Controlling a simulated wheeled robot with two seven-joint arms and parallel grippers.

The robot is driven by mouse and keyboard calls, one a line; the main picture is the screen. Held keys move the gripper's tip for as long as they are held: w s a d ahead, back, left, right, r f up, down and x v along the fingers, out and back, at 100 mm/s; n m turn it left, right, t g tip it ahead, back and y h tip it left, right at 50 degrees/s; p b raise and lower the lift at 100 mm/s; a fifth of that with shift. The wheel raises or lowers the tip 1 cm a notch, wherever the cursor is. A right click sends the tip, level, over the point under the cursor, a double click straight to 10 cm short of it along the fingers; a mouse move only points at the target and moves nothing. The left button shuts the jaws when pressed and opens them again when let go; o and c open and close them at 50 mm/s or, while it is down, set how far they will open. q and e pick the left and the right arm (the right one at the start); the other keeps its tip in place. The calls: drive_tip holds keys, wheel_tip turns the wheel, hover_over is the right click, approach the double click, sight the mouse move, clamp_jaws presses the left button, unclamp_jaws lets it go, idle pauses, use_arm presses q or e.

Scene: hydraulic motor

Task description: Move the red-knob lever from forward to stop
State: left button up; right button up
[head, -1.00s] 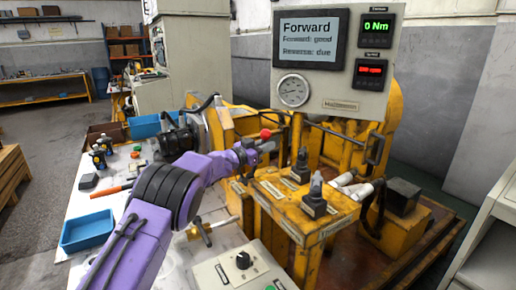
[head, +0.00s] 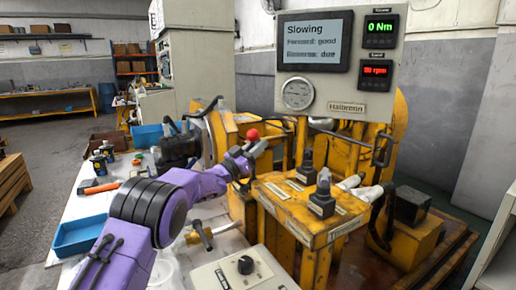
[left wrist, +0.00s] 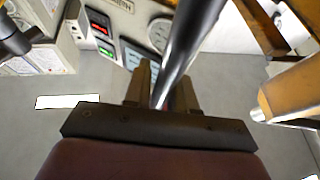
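The red knob (head: 253,134) tops the lever on the yellow machine in the head view. My left gripper (head: 258,150) is right at the lever, just below and to the right of the knob. In the left wrist view a dark rod (left wrist: 190,50) runs down between the two fingers of my left gripper (left wrist: 165,92). The fingers stand a small gap apart; whether both press on the rod is not clear. The display (head: 313,41) reads "Slowing", "Forward: good", "Reverse: due". My right gripper is not in view.
Two dark-based levers (head: 322,195) stand on the yellow block to the right of my gripper. A grey control box with a black knob (head: 245,265) is in front. A blue tray (head: 80,236) lies on the white table at left. Readouts show 0 Nm and a red rpm value.

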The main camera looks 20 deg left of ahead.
use_arm(q)
drive_tip(key=shift+o, duration=0.8)
drive_tip(key=shift+r, duration=0.1)
drive_tip(key=shift+r, duration=0.35)
drive_tip(key=shift+o, duration=0.3)
drive_tip(key=s+r, duration=0.3)
drive_tip(key=r, duration=0.3)
drive_tip(key=shift+d+r, duration=0.4)
drive_tip(key=s+d+r, duration=0.1)
drive_tip(key=s, duration=0.2)
drive_tip(key=s+d+r, duration=0.3)
drive_tip(key=s+r, duration=0.1)
drive_tip(key=s, duration=0.1)
drive_tip(key=shift+s+d, duration=0.3)
drive_tip(key=shift+d, duration=0.1)
drive_tip(key=shift+c, duration=0.3)
drive_tip(key=shift+s+r, duration=0.2)
drive_tip(key=shift+s, duration=0.4)
